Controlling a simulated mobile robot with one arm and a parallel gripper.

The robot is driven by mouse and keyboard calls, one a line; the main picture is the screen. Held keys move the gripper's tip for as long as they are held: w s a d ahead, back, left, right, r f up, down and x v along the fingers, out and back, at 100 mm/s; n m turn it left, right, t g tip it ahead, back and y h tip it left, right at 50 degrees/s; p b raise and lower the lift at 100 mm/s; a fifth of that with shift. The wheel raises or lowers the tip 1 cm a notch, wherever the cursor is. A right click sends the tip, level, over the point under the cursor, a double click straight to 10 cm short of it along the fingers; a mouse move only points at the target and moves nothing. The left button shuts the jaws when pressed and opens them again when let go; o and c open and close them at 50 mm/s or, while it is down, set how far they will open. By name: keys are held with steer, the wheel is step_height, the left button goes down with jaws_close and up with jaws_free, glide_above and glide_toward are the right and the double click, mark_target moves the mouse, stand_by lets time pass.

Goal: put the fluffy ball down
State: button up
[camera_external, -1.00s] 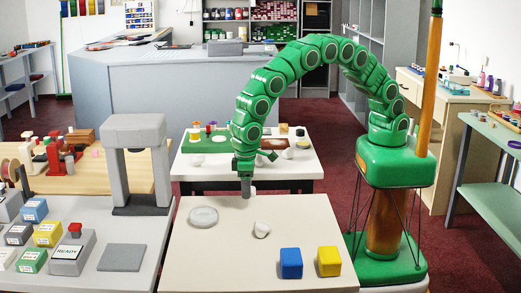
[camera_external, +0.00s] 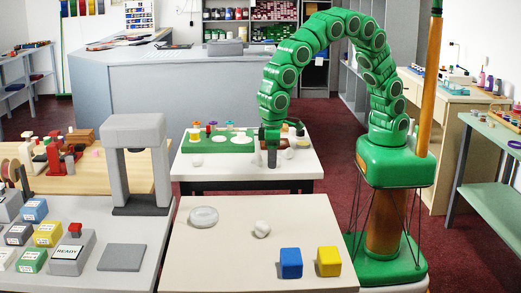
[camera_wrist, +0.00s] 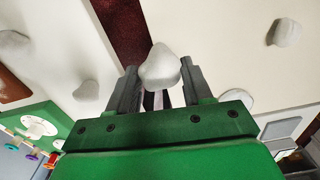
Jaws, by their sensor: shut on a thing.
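My gripper (camera_wrist: 155,90) is shut on a whitish, lumpy fluffy ball (camera_wrist: 160,68) in the wrist view. The ball sits between the two dark fingers and sticks out past their tips.
The near table also holds a pale round dish (camera_external: 203,217), a blue cube (camera_external: 291,263) and a yellow cube (camera_external: 329,261). The back table carries a green board (camera_external: 220,148) and whitish lumps, one (camera_external: 196,161) at its left. A dark red floor strip (camera_wrist: 122,30) separates the tables.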

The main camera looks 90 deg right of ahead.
steer(key=shift+s+d+r, duration=0.25)
steer(key=shift+s+d, duration=0.1)
steer(key=shift+s, duration=0.25)
steer(key=shift+s+d+r, duration=0.3)
steer(key=shift+s+d, duration=0.05)
steer(key=shift+s, duration=0.2)
steer(key=shift+s+d+r, duration=0.25)
steer(key=shift+s+d, duration=0.1)
steer(key=shift+s, duration=0.25)
